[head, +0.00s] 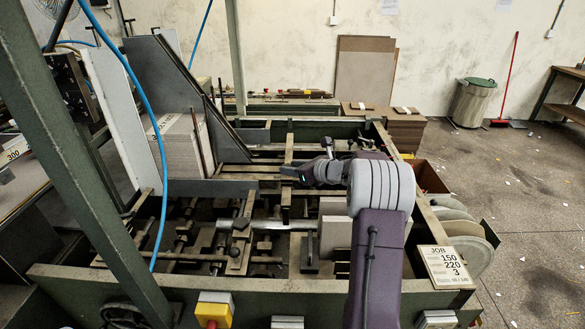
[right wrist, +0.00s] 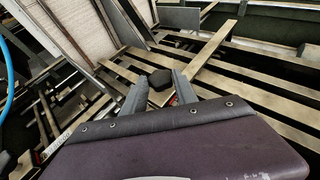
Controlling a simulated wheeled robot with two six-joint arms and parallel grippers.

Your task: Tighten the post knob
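The post knob (right wrist: 159,88) is a black, faceted knob in the right wrist view. It sits between the two fingers of my right gripper (right wrist: 160,92), one finger on each side, and it fills the gap between them. The fingers look shut on it; any thin gap is too small to make out. In the head view my right gripper (head: 291,172) reaches left over the feeder frame, at the slat near its middle. The knob cannot be told apart from the dark gripper tip there. My left gripper is not in view.
Another dark knob (head: 240,223) sits on a bar at the front left. Slats and rods fill the frame. A blue hose (head: 150,120) hangs at left. A job card (head: 443,265) is at front right.

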